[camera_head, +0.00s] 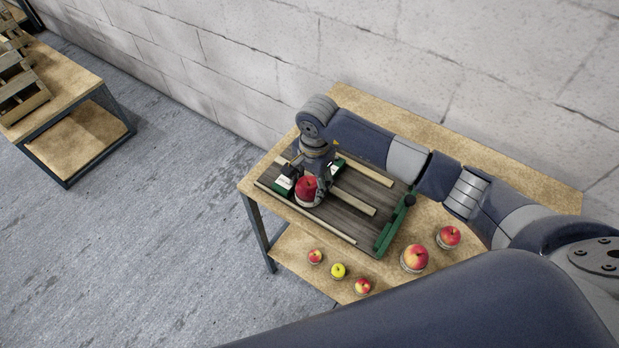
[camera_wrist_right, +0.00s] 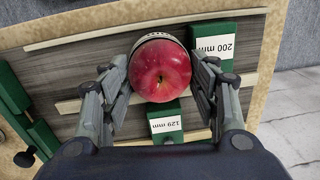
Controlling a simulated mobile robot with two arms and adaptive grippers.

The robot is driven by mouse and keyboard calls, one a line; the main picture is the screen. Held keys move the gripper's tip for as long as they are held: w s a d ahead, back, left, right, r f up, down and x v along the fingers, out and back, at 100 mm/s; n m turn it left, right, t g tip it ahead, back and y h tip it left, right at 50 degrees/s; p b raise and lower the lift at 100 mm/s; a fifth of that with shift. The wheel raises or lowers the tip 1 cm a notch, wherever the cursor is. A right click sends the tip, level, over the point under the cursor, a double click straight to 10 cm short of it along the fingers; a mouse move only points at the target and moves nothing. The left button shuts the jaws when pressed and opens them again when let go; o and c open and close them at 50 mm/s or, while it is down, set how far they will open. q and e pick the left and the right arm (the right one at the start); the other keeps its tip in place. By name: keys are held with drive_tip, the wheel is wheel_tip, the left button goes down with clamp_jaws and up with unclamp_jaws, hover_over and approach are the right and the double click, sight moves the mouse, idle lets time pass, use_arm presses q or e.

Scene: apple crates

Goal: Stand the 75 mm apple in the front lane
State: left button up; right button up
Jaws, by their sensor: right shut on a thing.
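The red apple (camera_head: 306,187) is in my right gripper (camera_head: 305,181), over the front lane near the left end of the slatted board (camera_head: 350,205). A pale ring shows under it. In the right wrist view the apple (camera_wrist_right: 160,70) sits between the two fingers of my right gripper (camera_wrist_right: 160,82), its stem side facing the camera. Beside it is a green block (camera_wrist_right: 225,45) labelled 200 mm; a second green block (camera_wrist_right: 168,122) reads 129 mm. I cannot tell whether the apple touches the board. My left gripper is out of view.
A green bar (camera_head: 396,224) closes the board's right end. A wall is behind. Another table (camera_head: 55,75) stands far left.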

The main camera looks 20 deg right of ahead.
drive_tip(key=shift+f, duration=0.25)
drive_tip(key=shift+f, duration=0.2)
drive_tip(key=o, duration=1.2)
drive_tip(key=shift+o, duration=0.2)
